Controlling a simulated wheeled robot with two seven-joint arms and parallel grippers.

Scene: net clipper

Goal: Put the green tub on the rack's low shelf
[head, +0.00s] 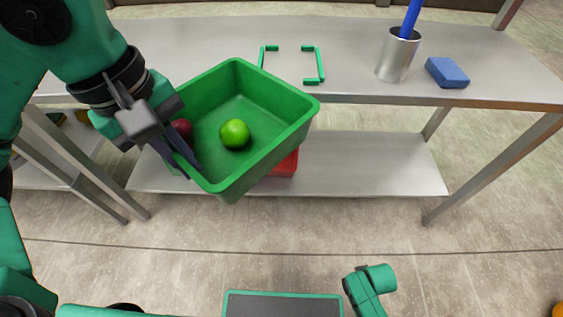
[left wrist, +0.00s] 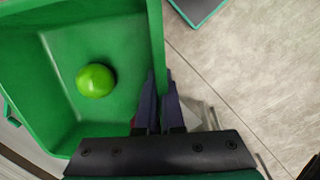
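The green tub (head: 266,159) hangs in the air, tilted, in front of the metal rack's top (head: 355,97). It holds a green apple (head: 235,134) and a dark red fruit (head: 183,128). My left gripper (head: 188,160) is shut on the tub's near left wall. In the left wrist view the fingers (left wrist: 160,105) pinch the wall of the tub (left wrist: 50,95), with the green apple (left wrist: 95,81) inside. The rack's low shelf (head: 370,165) shows beneath and behind the tub, which hides part of it. My right gripper is not in view.
A red object (head: 286,165) is on the low shelf, mostly behind the tub; the shelf's right part is clear. Green corner marks (head: 320,64), a metal cup (head: 397,56) with a blue item, and a blue block (head: 447,72) are on the top. Rack legs (head: 490,172) stand at the right.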

